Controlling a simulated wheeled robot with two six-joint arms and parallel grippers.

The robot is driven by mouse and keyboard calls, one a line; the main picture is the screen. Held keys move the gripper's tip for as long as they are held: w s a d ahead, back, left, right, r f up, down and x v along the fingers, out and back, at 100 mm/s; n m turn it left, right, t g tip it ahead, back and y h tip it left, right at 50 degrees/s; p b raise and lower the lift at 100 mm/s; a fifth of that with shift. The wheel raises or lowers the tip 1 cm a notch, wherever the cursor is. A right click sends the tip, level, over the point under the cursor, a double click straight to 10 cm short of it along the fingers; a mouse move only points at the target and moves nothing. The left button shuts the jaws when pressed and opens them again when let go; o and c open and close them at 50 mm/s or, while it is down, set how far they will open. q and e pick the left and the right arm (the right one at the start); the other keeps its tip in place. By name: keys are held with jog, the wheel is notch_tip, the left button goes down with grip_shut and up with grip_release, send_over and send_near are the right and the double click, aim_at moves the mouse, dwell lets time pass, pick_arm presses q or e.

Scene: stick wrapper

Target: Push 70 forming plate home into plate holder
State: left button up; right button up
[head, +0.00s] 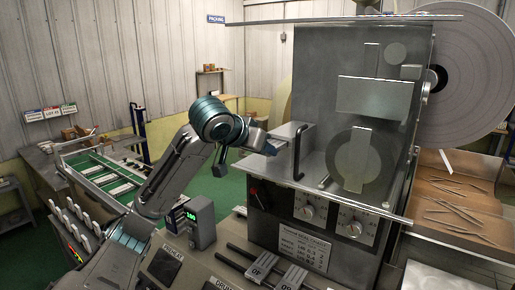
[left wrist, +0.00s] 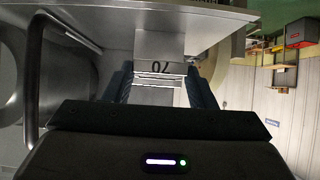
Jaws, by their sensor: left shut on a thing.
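The 70 forming plate (left wrist: 160,68) shows in the left wrist view as a grey plate with its number upside down. My left gripper (left wrist: 160,80) is shut on it, with one dark finger at each side. The plate's far end meets or overlaps a grey metal part beneath the machine's shelf; I cannot tell how deep it sits in the plate holder. In the head view my left gripper (head: 268,148) is at the left side of the machine, beside its metal housing (head: 292,131). The plate and holder are not clear there. My right gripper is not in view.
A dark curved handle (head: 298,152) stands close to the right of my left gripper. The machine's control panel (head: 320,222) and a counter with a small green display (head: 190,215) are below. A large white roll (head: 475,75) is behind right.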

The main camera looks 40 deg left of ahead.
pick_arm(q)
jog(key=shift+w+a, duration=0.15)
jog(key=shift+w, duration=1.35)
jog(key=o, duration=1.2)
jog(key=shift+s, duration=0.15)
jog(key=shift+s+r+b, duration=0.25)
jog(key=shift+s+b, duration=0.1)
jog(key=b+v, duration=0.2)
jog(key=v, duration=0.7)
jog(key=shift+s+r+b, duration=0.3)
